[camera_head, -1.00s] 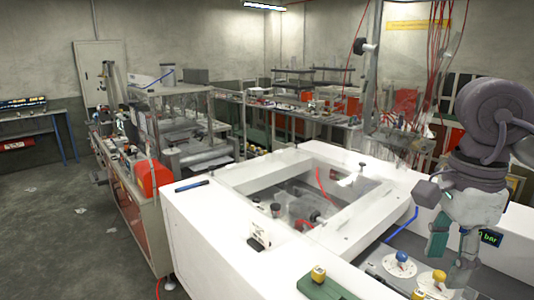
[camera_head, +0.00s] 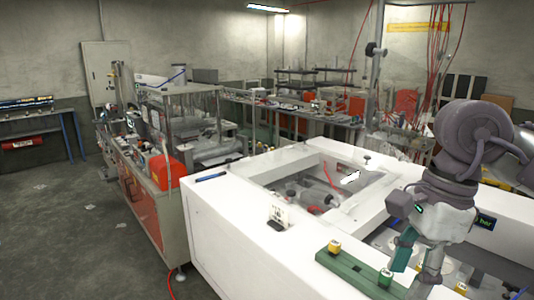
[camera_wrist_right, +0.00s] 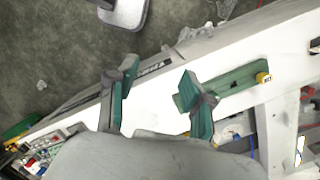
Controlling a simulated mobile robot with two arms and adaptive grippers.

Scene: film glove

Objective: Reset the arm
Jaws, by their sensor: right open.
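My right arm comes in from the right in the head view. The exact height of the gripper above the machine is hard to tell. My left gripper is not in view.
A blue pen-like item (camera_head: 210,177) and a small white card stand (camera_head: 277,215) are on the white frame. The frame surrounds a recessed, clear-covered opening with rollers (camera_head: 315,192). A workbench with a red box (camera_head: 165,172) stands left. The floor at far left is mostly clear.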

